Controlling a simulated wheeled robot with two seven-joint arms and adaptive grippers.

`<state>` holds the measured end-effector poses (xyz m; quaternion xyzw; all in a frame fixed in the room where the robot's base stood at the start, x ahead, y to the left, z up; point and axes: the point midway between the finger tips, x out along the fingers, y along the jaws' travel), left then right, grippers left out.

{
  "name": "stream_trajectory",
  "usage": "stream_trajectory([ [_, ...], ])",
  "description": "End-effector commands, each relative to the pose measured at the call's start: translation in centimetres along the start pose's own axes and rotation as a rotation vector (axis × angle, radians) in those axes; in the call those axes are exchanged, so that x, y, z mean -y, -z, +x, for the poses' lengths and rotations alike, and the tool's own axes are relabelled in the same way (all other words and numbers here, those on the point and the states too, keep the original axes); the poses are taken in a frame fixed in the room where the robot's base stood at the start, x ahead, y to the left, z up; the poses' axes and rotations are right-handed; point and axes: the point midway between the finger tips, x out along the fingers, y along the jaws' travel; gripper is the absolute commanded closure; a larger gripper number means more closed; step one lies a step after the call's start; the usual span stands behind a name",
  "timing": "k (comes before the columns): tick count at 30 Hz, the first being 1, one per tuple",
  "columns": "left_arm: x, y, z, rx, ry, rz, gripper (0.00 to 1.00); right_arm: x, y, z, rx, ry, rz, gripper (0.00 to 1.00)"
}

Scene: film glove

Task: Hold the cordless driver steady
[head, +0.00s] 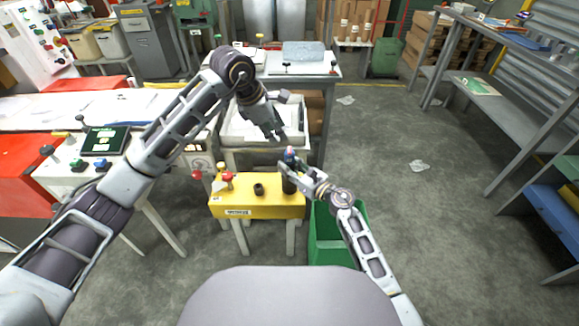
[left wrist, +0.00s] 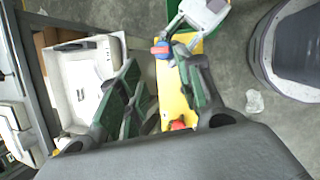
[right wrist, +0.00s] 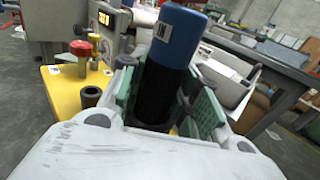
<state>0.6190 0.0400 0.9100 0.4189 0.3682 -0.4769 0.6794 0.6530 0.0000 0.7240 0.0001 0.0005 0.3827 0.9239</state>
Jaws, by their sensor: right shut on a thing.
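The cordless driver, as far as I can tell, is the upright cylinder with a blue upper part (right wrist: 176,40) and black lower part, between the green pads of my right gripper (right wrist: 165,105). In the head view its blue and red top (head: 290,154) shows above the yellow stand (head: 235,210). My right gripper (head: 289,172) is shut on it from the right. Its lower end is hidden, so I cannot tell whether it rests in the stand. My left gripper (head: 279,134) is open and empty above and behind it; its pads are apart in the left wrist view (left wrist: 160,95).
A white tray (head: 238,131) is behind. A control-panel table (head: 65,178) lies left. The floor to the right is mostly clear.

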Motion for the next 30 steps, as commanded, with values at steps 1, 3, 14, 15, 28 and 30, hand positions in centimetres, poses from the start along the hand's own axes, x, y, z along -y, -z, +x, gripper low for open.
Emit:
stream_trajectory([
  [1, 0.0, 0.0, 0.0, 0.0, 0.0, 0.0, 0.66, 0.0, 0.0, 0.0, 0.0, 0.0, 0.0, 1.0],
  [3, 0.0, 0.0, 0.0, 0.0, 0.001, 0.0, 0.75, 0.0, 0.0, 0.0, 0.0, 0.0, 0.0, 1.0],
  [14, -0.6, 3.5, 0.9, -0.024, 0.011, -0.055, 1.0, 0.0, 0.0, 0.0, 0.0, 0.0, 0.0, 1.0],
  [15, -0.9, 4.3, 0.8, -0.027, 0.01, -0.07, 1.0, 0.0, 0.0, 0.0, 0.0, 0.0, 0.0, 1.0],
  [28, -1.9, 6.8, -1.1, 0.076, 0.083, -0.364, 1.0, 0.0, 0.0, 0.0, 0.0, 0.0, 0.0, 1.0],
  [30, -1.9, 6.7, -1.3, 0.088, 0.093, -0.424, 1.0, 0.0, 0.0, 0.0, 0.0, 0.0, 0.0, 1.0],
])
